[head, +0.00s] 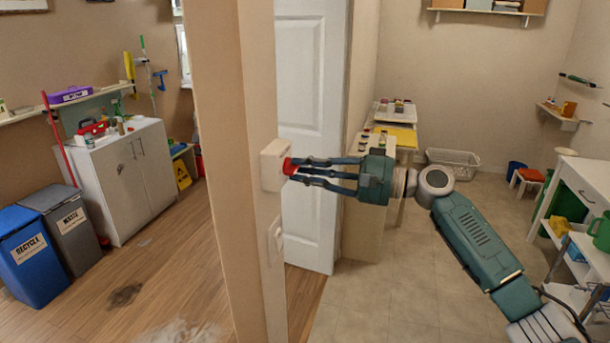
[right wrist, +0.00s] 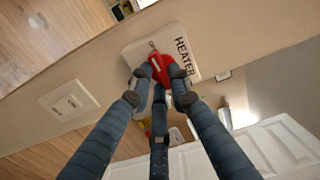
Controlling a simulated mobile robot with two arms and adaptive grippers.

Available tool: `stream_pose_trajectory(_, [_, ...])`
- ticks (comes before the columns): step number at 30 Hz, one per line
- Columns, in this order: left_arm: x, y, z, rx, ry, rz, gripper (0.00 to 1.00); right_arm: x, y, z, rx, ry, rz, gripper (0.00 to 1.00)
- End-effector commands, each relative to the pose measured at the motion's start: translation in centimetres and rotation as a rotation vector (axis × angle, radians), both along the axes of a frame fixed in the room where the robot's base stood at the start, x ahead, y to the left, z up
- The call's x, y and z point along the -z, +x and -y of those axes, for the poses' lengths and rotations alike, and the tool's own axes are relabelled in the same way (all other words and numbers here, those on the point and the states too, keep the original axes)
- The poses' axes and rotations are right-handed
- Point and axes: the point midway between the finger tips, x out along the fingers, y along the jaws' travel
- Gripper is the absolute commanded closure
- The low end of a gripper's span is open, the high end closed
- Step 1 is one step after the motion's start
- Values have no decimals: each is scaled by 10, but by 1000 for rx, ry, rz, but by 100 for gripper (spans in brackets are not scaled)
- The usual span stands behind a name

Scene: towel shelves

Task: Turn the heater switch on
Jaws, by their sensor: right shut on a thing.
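The heater switch is a red knob (head: 288,166) on a white box (head: 271,166) on the end of a wall partition. In the right wrist view the white plate (right wrist: 140,50) reads HEATER, and the red knob (right wrist: 158,66) is at its middle. My right gripper (head: 291,170) reaches in from the right. Its blue fingers (right wrist: 161,78) are closed around the red knob, which they partly hide. The switch's on or off marks cannot be made out. My left gripper is not in view.
A second white switch plate (head: 275,241) sits lower on the partition; it also shows in the right wrist view (right wrist: 69,101). A white door (head: 310,130) stands behind the gripper. Bins (head: 32,250) and a cabinet (head: 128,180) stand left. The tiled floor (head: 400,290) is clear.

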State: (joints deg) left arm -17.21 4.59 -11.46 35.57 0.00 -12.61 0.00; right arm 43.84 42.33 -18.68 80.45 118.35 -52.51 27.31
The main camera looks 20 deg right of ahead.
Motion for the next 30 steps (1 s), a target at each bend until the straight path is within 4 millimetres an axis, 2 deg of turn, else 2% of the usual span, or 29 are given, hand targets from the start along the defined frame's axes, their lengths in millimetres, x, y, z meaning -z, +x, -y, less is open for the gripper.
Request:
stream_pose_trajectory(1, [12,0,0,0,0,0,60,6,0,-1,-2,-12,21,100])
stream_pose_trajectory(15, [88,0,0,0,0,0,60,8,1,0,-1,-234,351,100])
stream_pose_trajectory(30, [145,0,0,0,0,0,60,4,3,1,-3,-502,742,100])
